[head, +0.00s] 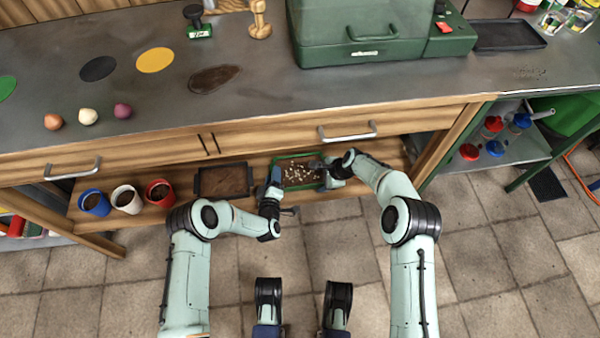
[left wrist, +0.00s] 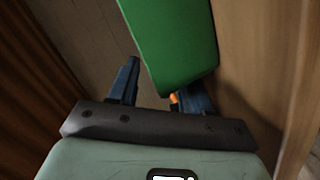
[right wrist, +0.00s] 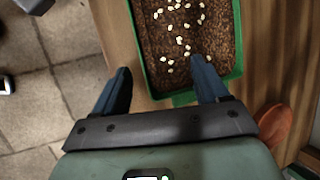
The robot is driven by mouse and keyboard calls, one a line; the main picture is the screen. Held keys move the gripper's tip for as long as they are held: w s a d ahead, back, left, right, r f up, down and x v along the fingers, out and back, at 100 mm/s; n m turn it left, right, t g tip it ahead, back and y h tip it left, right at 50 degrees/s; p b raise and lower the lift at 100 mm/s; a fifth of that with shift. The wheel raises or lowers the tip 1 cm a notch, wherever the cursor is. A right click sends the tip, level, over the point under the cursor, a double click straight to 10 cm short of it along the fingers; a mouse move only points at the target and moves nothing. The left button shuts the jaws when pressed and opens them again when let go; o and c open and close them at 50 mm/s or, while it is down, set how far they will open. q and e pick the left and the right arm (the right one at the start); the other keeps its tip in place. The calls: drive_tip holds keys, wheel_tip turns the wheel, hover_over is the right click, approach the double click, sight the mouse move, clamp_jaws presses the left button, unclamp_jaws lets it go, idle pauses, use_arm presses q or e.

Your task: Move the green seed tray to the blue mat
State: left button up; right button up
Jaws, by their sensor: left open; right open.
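The green seed tray (head: 301,172) holds brown soil with pale seeds and sits on the low wooden shelf under the counter. My left gripper (head: 270,190) is open at the tray's left end; its fingers (left wrist: 162,88) show on either side of the green tray wall (left wrist: 175,40). My right gripper (head: 326,168) is open at the right end. In the right wrist view its fingers (right wrist: 160,88) straddle the tray's rim, one over the soil and one outside. I cannot tell whether any finger touches the tray. No blue mat is visible.
On the shelf stand a dark soil tray (head: 223,181) and blue, white and red pots (head: 126,198). The counter (head: 270,90) above overhangs them, with drawers in front. It carries green, black and yellow round mats (head: 155,60), a brown patch (head: 213,78) and a green case (head: 370,35).

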use_arm(q)
clamp_jaws()
use_arm(e)
drive_tip(key=c, duration=0.9)
clamp_jaws()
drive_tip(key=shift+s, duration=0.1)
use_arm(q)
drive_tip(key=shift+d, duration=0.2)
use_arm(e)
drive_tip(key=shift+f, duration=0.1)
